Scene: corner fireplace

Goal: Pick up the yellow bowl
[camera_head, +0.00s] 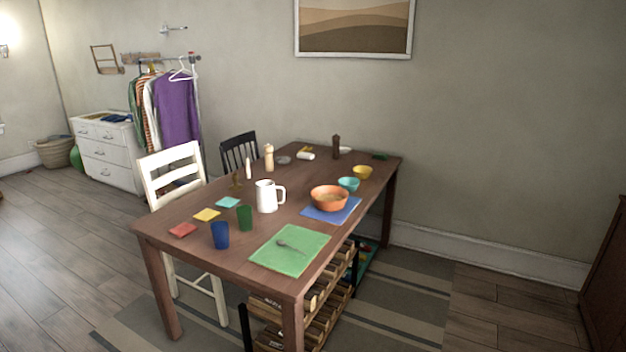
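The yellow bowl (362,172) is small and stands near the far right end of the brown wooden table (190,212). A teal bowl (348,184) stands just in front of it, to its lower left. A larger orange bowl (329,198) stands nearer, on a blue mat (318,215). My gripper is not in this view, so I cannot see where it is relative to the yellow bowl.
A white pitcher (266,197), a blue cup (220,235), a green cup (244,217) and a green mat (298,259) occupy the table. A white chair (172,167) stands at its left. A wooden rack (325,312) stands beneath. Floor at right (520,310) is clear.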

